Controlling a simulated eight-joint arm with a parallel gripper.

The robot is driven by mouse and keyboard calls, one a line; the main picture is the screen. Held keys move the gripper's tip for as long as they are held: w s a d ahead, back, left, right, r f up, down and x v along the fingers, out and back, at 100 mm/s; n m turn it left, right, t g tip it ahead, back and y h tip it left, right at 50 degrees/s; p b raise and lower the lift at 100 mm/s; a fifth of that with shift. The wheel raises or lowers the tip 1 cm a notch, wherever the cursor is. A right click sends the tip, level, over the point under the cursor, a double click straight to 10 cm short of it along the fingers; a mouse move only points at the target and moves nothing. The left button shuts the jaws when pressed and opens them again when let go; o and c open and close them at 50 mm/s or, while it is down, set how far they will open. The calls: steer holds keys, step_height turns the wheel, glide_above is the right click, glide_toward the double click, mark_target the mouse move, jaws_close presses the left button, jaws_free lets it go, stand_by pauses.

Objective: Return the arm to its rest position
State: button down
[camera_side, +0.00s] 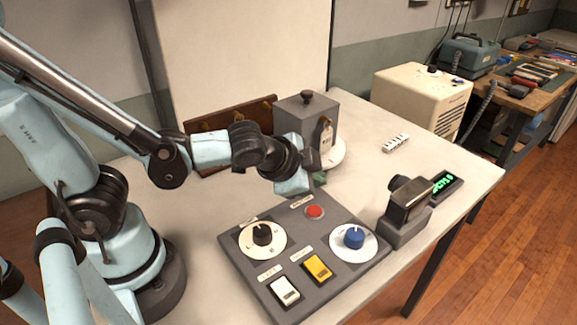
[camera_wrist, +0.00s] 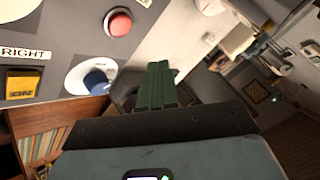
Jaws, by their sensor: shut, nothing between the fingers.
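My gripper (camera_side: 318,179) hangs at the end of my light blue arm, near the far edge of the grey control panel (camera_side: 287,236), behind the red button (camera_side: 315,211). Its green fingers are partly hidden by the wrist in the side view. In the wrist view my gripper (camera_wrist: 160,72) shows its green fingers together, with nothing between them. The red button (camera_wrist: 118,22) and the blue knob (camera_wrist: 97,80) lie left of the fingers there. The panel also has a black knob (camera_side: 262,234), a white switch (camera_side: 285,291) and a yellow switch (camera_side: 318,267).
A grey box (camera_side: 290,121) with a tag stands just behind my gripper, before a wooden rack (camera_side: 198,126). A small device (camera_side: 407,203) and a green-lit display (camera_side: 445,184) stand right of the panel. The right part of the white table (camera_side: 375,165) is mostly clear.

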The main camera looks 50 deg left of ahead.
steer(key=shift+s+a+r+n, duration=0.15)
steer(key=shift+a+r+n, duration=0.05)
steer(key=shift+a+n, duration=0.25)
steer(key=s+a+r+n+g+h, duration=0.1)
steer(key=s+a+r+n+g, duration=0.1)
steer(key=s+a+r+n, duration=0.2)
steer(key=a+n, duration=0.1)
steer(key=n, duration=0.2)
steer(key=shift+s, duration=0.4)
steer(key=shift+w+d, duration=0.1)
steer(key=w+d+r+g, duration=0.3)
steer(key=w+d+g, duration=0.2)
steer(key=w+g, duration=0.1)
steer(key=shift+d+r+g, duration=0.15)
steer(key=shift+d+g, duration=0.1)
steer(key=shift+g, duration=0.35)
